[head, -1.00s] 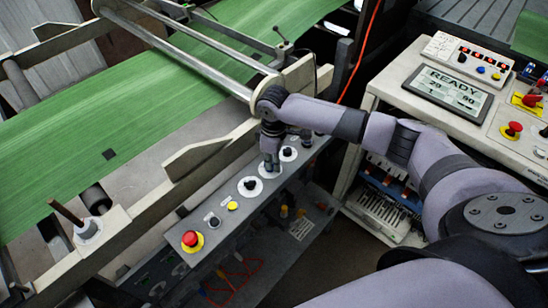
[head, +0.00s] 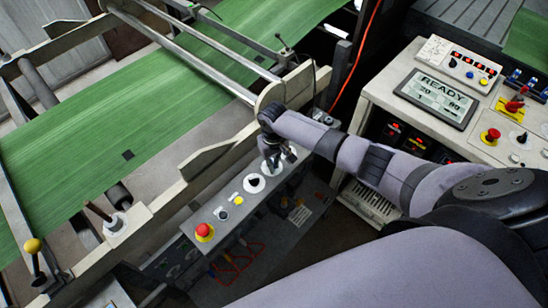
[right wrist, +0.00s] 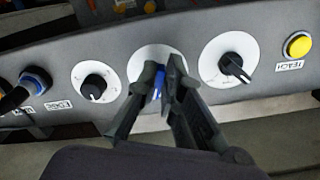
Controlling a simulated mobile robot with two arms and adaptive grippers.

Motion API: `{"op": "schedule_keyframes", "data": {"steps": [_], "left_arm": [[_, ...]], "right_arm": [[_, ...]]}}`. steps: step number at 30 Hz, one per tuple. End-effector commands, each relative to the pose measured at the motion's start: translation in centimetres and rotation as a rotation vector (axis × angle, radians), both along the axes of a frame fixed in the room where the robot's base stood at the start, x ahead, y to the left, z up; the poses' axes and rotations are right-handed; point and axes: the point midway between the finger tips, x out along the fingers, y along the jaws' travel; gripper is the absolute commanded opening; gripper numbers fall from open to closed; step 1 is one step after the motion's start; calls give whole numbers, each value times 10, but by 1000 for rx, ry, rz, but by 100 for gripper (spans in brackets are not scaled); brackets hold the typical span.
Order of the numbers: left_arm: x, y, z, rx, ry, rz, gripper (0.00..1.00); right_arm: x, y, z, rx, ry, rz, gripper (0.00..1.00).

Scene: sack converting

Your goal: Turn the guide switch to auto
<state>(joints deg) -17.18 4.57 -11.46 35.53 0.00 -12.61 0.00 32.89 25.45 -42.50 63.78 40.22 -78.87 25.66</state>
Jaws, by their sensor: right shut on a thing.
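In the right wrist view, a blue knob (right wrist: 159,84) sits on a white round dial (right wrist: 146,58) on the grey control panel. My right gripper (right wrist: 164,88) is shut on this knob, its dark fingers on either side and hiding much of it. The knob's own label is hidden, so I cannot read which switch it is or its setting. In the head view my right gripper (head: 273,164) is down at the panel's far end. My left gripper is not in view.
Beside the held knob are a dial with a black knob (right wrist: 234,66), a yellow TEACH button (right wrist: 297,45) and a small black knob (right wrist: 94,85). A red button (head: 203,231) is at the panel's near end. Green sheet (head: 130,135) runs behind.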

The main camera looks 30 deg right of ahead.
Motion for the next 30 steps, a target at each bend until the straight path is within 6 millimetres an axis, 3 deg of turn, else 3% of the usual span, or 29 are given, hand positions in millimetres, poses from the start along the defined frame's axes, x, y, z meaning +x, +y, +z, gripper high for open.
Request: {"op": "schedule_keyframes", "data": {"steps": [7, 24, 25, 30], "left_arm": [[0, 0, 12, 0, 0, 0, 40], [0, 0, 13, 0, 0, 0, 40], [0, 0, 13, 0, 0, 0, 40], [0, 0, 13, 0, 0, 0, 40]], "right_arm": [[1, 1, 2, 1, -2, -97, 0], [2, 1, 1, 0, -4, -131, 0], [2, 1, 1, 0, -4, -131, 9], [1, 1, 1, 1, -3, -130, 20]]}}
